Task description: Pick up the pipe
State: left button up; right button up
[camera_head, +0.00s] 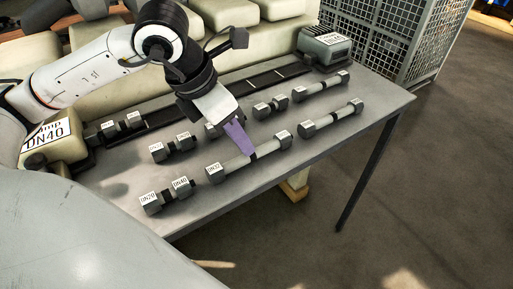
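Several grey pipes with thicker end fittings lie on the grey table. The pipe (237,164) at the middle front has a labelled fitting at its left end and another fitting at its right end. My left gripper (249,154) reaches down from above, with its purple fingers at the middle of this pipe, by a dark band. The fingers overlap in this view, so I cannot tell whether they are open or closed around it. Another long pipe (331,117) lies to the right, and one more (320,86) lies behind it. My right gripper is not in view.
Short labelled fittings (166,196) lie at the table's front left. A beige labelled unit (62,143) stands at the left, and a grey-green one (325,47) at the back right. Wire mesh cages (390,38) stand beyond the table (372,98). Floor at the right is clear.

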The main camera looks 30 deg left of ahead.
pick_arm(q)
jog(key=shift+x, duration=0.85)
jog(key=p+x, duration=0.1)
jog(key=x, duration=0.3)
jog(key=shift+w+f, duration=0.1)
jog(key=shift+w, duration=0.1)
jog(key=shift+w+d+f, duration=0.1)
jog(key=shift+w+f, duration=0.1)
jog(key=shift+f, duration=0.25)
jog(key=c, duration=1)
grip_shut()
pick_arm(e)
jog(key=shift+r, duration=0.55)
